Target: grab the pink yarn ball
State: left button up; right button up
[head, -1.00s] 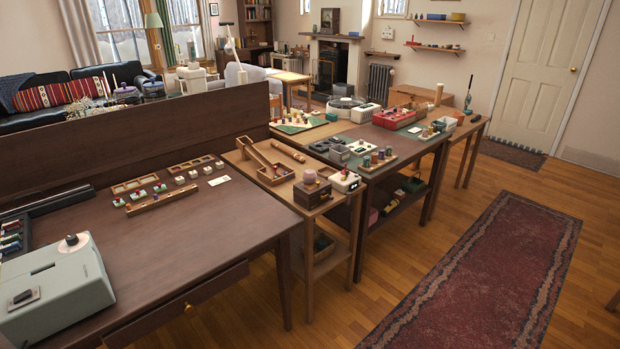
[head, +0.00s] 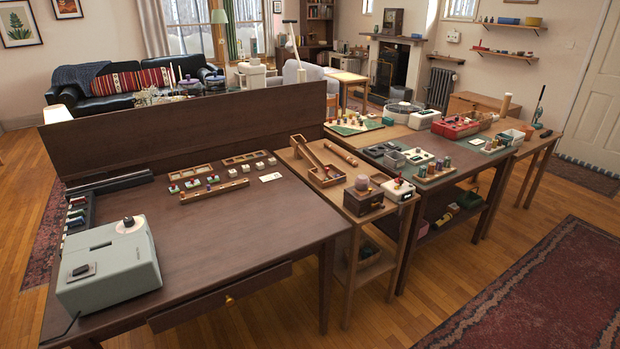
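I cannot make out a pink yarn ball for certain. A small dusty-pink rounded thing (head: 362,183) sits on top of a dark wooden box (head: 363,203) on the narrow side table; it is too small to tell whether it is yarn. A pinkish item (head: 423,227) also shows on the low shelf under the farther table, partly in shadow. Neither of my grippers is in the head view.
A dark desk (head: 250,235) with a grey-green machine (head: 108,265) stands in front. The narrow side table (head: 350,222) adjoins it, then a longer table (head: 470,170) crowded with small items. Open wooden floor and a red rug (head: 550,290) lie at the right.

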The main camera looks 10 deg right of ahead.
aim_at(362, 181)
jog(key=i+l+u, duration=0.2)
jog(key=l+u, duration=0.15)
jog(key=i+l+u, duration=0.15)
jog(key=l+u, duration=0.25)
jog(key=i+l+u, duration=0.15)
jog(key=l, duration=0.25)
jog(key=l+u, duration=0.15)
jog(key=l, duration=0.3)
jog(key=i+l+u, duration=0.1)
jog(key=l, duration=0.35)
jog(key=i+l+u, duration=0.1)
jog(key=l, duration=0.35)
jog(key=i+l, duration=0.1)
jog(key=l, duration=1.35)
jog(key=i+l, duration=0.15)
jog(key=l, duration=0.55)
